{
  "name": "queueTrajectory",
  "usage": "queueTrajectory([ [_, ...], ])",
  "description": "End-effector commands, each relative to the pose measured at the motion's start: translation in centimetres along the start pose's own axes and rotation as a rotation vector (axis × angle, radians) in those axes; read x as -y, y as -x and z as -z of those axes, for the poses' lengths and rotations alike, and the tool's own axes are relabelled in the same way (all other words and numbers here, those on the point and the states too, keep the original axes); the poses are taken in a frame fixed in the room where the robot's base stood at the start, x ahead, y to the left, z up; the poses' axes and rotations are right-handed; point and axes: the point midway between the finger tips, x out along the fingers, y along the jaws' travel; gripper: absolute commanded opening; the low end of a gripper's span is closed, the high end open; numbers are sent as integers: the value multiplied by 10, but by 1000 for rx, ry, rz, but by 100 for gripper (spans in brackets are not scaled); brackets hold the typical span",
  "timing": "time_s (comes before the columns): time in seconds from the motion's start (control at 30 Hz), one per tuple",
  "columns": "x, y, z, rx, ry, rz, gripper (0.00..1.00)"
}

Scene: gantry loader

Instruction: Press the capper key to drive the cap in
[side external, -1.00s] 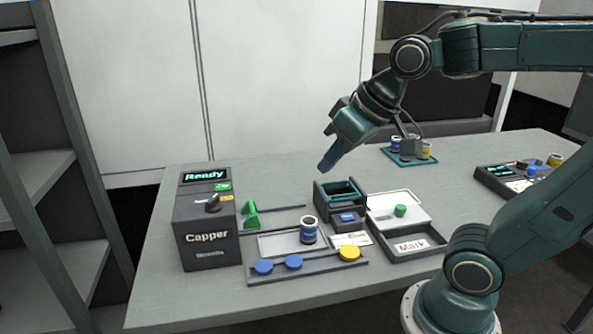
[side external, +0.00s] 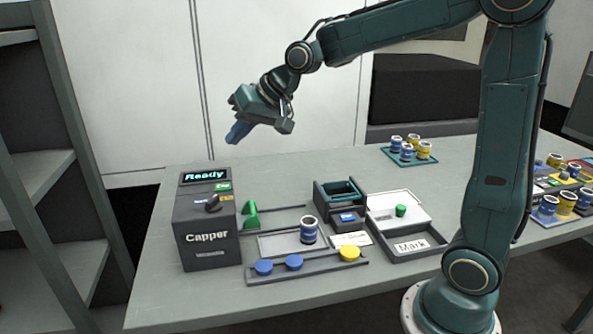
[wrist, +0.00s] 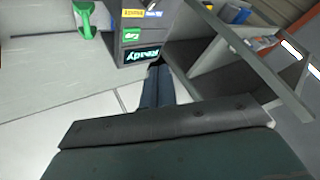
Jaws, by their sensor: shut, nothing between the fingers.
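The capper (side external: 207,255) is a dark box at the left of the bench. Its lit display (side external: 205,175) reads "Ready". In the wrist view the display (wrist: 143,53) and green key (wrist: 131,35) also show, upside down. My gripper (side external: 236,136) is shut and empty, in the air above and behind the capper. Its fingers (wrist: 158,75) lie near the display in the wrist view, touching nothing I can make out. A blue jar (side external: 308,231) stands upright right of the capper.
A green pusher (side external: 250,215) is beside the capper. A rack (side external: 321,264) at the front holds two blue caps and a yellow one. A dark bin (side external: 322,195) and a "Mark" tray (side external: 378,242) stand to the right. Shelving (side external: 55,180) is at the far left.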

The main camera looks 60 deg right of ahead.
Motion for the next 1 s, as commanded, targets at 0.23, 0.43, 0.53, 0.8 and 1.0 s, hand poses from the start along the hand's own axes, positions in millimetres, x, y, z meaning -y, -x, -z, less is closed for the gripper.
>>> queueTrajectory([
  [0.23,-5,-36,26,-16,-77,47,0],
  [0.43,-7,-49,36,-26,-108,69,0],
  [0.53,-7,-52,38,-27,-114,73,0],
  [0.8,-7,-52,38,-28,-114,73,0],
  [1.0,-8,-53,37,-27,-114,73,0],
])
